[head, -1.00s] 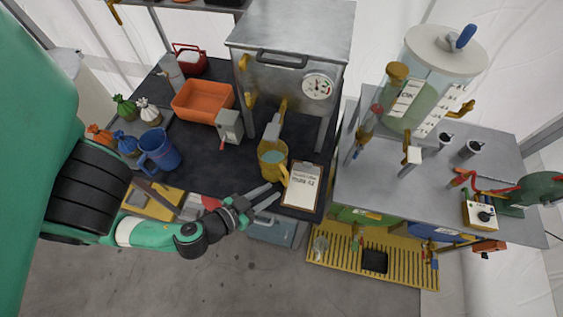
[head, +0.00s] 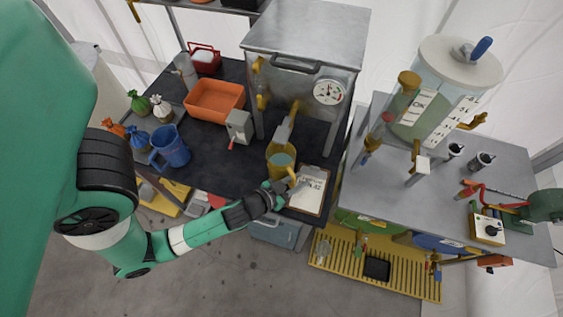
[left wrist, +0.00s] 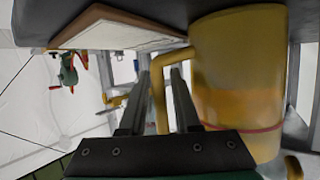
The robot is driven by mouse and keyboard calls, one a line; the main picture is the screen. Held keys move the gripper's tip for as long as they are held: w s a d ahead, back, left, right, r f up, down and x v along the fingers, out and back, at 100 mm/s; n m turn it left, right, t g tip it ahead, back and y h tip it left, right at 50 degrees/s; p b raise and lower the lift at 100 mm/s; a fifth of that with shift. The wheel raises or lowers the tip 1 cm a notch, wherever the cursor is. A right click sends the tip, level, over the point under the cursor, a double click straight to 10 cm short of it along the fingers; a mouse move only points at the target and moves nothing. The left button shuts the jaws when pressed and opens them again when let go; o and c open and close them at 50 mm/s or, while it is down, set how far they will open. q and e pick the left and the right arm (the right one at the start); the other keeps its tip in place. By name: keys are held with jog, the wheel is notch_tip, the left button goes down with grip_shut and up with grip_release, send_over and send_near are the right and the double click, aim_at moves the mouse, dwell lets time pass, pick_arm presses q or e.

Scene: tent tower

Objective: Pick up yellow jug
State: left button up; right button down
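The yellow jug (head: 280,164) stands upright on the dark table top under the spout of the metal boiler, with a pale greenish surface inside. Its handle faces right and toward the front. My left gripper (head: 293,185) is at the handle, low on the jug's front side. In the left wrist view the jug (left wrist: 238,80) fills the right side. The fingers of my left gripper (left wrist: 160,75) are spread apart, with the yellow handle showing between them. I cannot tell whether either finger touches the handle. My right gripper is not in view.
A clipboard (head: 309,192) lies just right of the jug, close to my gripper. A blue jug (head: 171,147), a grey box (head: 239,127) and an orange tub (head: 214,99) stand to the left. The metal boiler (head: 304,55) rises behind.

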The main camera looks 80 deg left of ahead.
pick_arm(q)
jog(key=shift+w+a+f, duration=0.15)
jog(key=shift+w+a, duration=0.05)
jog(key=shift+w, duration=0.15)
grip_shut()
dwell(1.2)
